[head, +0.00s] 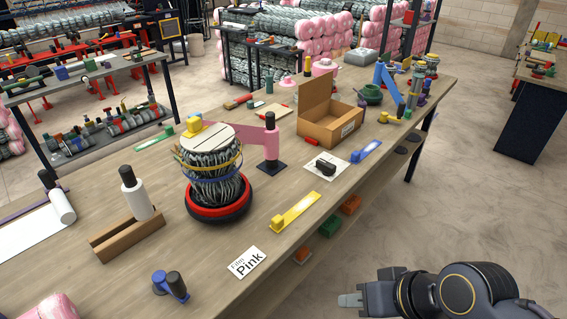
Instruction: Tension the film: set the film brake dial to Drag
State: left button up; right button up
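I cannot make out a film brake dial or a Drag mark for certain in the head view. A white card reading "Film Pink" (246,262) lies near the table's front edge. Behind it, a roll of grey chainlink (212,178) stands upright on a red and black round base (219,208), with yellow and blue bands around it. My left gripper is out of view.
A wooden holder with a white roll (133,190) stands at left. A small blue and black piece (170,286) lies at the front. A yellow tool (295,212), a blue tool (366,151) and an open cardboard box (328,126) are further right.

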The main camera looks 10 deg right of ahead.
aim_at(328, 169)
jog(key=i+l+u, duration=0.25)
jog(key=l, duration=0.2)
jog(key=i+l+u, duration=0.1)
jog(key=l+u, duration=0.15)
jog(key=l, duration=0.2)
jog(key=i+l+u, duration=0.1)
jog(key=l+u, duration=0.15)
jog(key=l, duration=0.25)
jog(key=i+l+u, duration=0.1)
jog(key=l+u, duration=0.15)
jog(key=l, duration=0.25)
